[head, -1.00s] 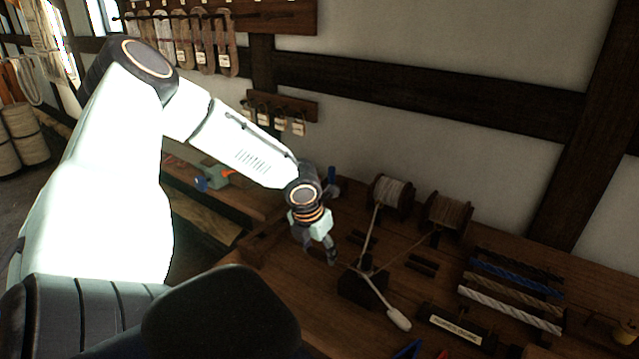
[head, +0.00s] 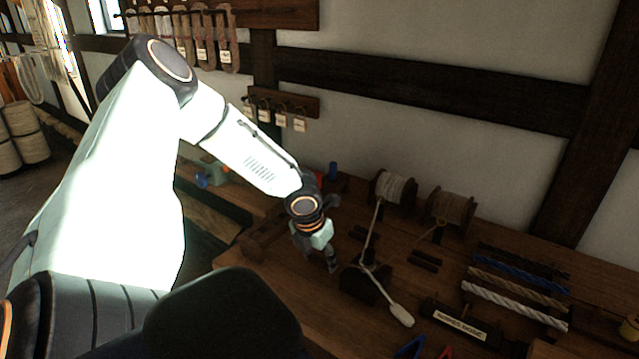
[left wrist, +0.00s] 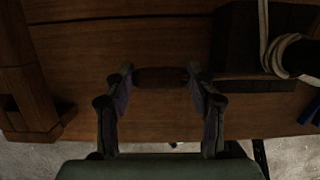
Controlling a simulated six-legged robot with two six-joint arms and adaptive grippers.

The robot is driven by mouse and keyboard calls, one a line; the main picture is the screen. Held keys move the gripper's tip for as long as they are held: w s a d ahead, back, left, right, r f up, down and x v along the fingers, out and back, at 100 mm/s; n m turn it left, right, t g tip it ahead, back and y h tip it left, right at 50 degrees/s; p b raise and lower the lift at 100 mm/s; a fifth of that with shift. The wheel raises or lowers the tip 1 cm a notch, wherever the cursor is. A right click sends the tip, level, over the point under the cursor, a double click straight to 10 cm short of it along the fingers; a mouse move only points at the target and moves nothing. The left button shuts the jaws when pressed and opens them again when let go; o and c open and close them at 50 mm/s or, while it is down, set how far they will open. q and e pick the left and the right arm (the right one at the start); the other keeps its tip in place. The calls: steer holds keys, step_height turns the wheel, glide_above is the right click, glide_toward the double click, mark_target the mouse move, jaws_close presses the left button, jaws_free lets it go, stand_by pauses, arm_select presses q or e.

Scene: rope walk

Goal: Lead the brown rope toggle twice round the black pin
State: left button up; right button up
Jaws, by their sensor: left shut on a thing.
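My left gripper (head: 332,265) is just left of the dark pin block (head: 362,287) in the head view. In the left wrist view its fingers (left wrist: 161,80) are closed on the ends of the brown toggle (left wrist: 160,77), which lies crosswise between the tips. The black pin (head: 367,258) stands on the block, with white rope (head: 373,222) around its foot; that coil also shows at the right of the left wrist view (left wrist: 284,52). The brown rope (head: 436,233) leaves its spool towards the pin; its course near the pin is too dark to tell. My right gripper is out of view.
A white toggle (head: 401,315) lies right of the block. A white-rope spool (head: 393,188) and a brown-rope spool (head: 449,208) stand behind. Rope samples (head: 515,305) and a label plate (head: 460,322) lie to the right. A wooden post (left wrist: 25,85) stands left in the wrist view.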

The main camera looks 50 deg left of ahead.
arm_select(q)
steer(key=shift+f+b, duration=0.55)
steer(key=shift+f, duration=0.65)
steer(key=o, duration=0.9)
steer(key=shift+o, duration=0.2)
steer(key=shift+r, duration=5.05)
steer(key=shift+f, duration=0.1)
steer(key=shift+f, duration=4.95)
